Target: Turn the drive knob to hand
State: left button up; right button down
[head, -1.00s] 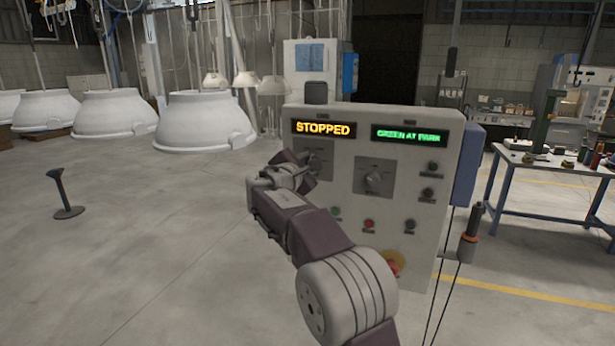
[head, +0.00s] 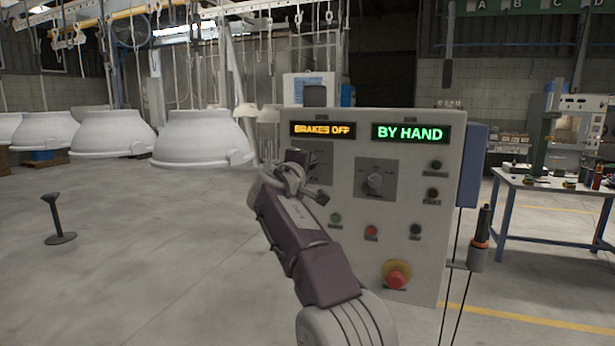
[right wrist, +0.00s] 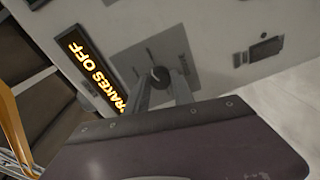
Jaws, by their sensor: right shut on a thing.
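The grey control panel (head: 385,235) stands in front of me. Its left display (head: 322,130) reads BRAKES OFF in amber and its right display (head: 410,133) reads BY HAND in green. My right gripper (head: 312,182) is at the panel's left knob plate and hides that knob in the head view. In the right wrist view, the dark drive knob (right wrist: 160,77) sits between the fingers, and the gripper (right wrist: 160,82) is shut on it. A second knob (head: 374,182) is on the plate to the right. My left gripper is not in view.
Below the knobs are small buttons and a red emergency stop (head: 397,276) on a yellow ring. A pendant (head: 479,240) hangs at the panel's right side. A workbench (head: 555,185) stands at right.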

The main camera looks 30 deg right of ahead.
jog(key=m+b, duration=0.2)
jog(key=m, duration=0.2)
jog(key=shift+t, duration=0.3)
jog(key=shift+r+m+b, duration=0.1)
jog(key=shift+m+b, duration=0.2)
jog(key=shift+m, duration=0.1)
jog(key=c, duration=1.1)
grip_release()
jog(key=shift+w, duration=0.1)
jog(key=shift+f, duration=0.2)
jog(key=b+v, duration=0.3)
jog(key=v, duration=0.6)
jog(key=shift+b, duration=0.35)
